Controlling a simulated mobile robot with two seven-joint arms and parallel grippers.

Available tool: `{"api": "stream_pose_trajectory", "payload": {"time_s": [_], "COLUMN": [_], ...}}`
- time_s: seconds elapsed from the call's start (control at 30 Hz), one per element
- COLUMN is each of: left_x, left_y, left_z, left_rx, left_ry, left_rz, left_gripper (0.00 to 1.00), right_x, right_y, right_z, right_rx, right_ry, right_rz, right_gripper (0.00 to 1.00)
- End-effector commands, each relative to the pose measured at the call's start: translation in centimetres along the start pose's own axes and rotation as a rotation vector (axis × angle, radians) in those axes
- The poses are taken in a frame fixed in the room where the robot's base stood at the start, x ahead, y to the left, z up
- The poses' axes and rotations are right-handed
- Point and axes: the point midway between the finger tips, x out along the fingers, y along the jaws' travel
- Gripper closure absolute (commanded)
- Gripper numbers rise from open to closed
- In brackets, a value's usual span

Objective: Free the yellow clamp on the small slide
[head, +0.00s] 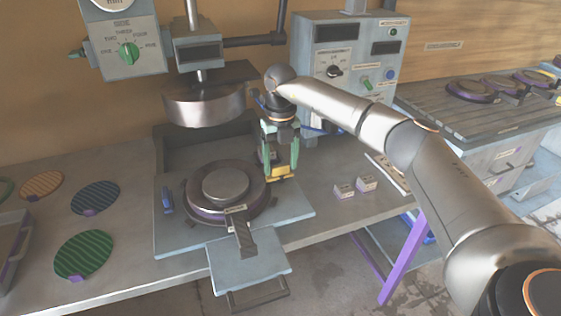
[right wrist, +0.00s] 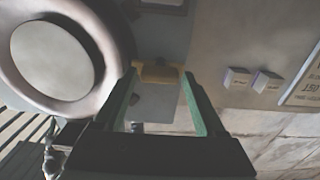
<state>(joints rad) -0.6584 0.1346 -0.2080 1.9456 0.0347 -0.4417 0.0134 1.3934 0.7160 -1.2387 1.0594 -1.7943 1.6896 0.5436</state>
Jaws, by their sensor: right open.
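The yellow clamp (head: 279,173) sits on the light-blue plate of the press, right of the round die (head: 225,188). It also shows in the right wrist view (right wrist: 158,74), just at the fingertips. My right gripper (head: 280,176) points down over the clamp, with its green fingers apart, one on each side. Whether the fingers touch the clamp I cannot tell. A small light-blue slide plate (head: 248,265) with a handle sticks out in front of the press. My left gripper is not in view.
The press head (head: 204,104) hangs above the die, left of my right gripper. A control box (head: 344,60) stands behind. Two small white blocks (head: 344,190) lie right of the press. Green, blue and orange discs (head: 84,254) lie on the left of the table.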

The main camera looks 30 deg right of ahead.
Motion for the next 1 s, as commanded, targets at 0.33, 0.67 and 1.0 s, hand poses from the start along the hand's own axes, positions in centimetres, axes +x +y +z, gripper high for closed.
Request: {"api": "stream_pose_trajectory", "payload": {"time_s": [0.33,0.67,1.0], "left_x": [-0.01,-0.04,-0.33], "left_y": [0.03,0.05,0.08], "left_z": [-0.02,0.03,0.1], "left_rx": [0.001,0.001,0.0], "left_ry": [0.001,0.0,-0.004], "left_rz": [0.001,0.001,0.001], "left_gripper": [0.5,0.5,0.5], "right_x": [-0.02,-0.05,-0.16], "right_y": [-0.01,-0.02,-0.03], "right_z": [-0.01,-0.01,0.0], "right_rx": [0.0,0.0,-0.024], "right_ry": [0.001,0.001,0.001], "right_rz": [0.0,0.0,-0.001], "right_gripper": [0.49,0.86,0.96]}}
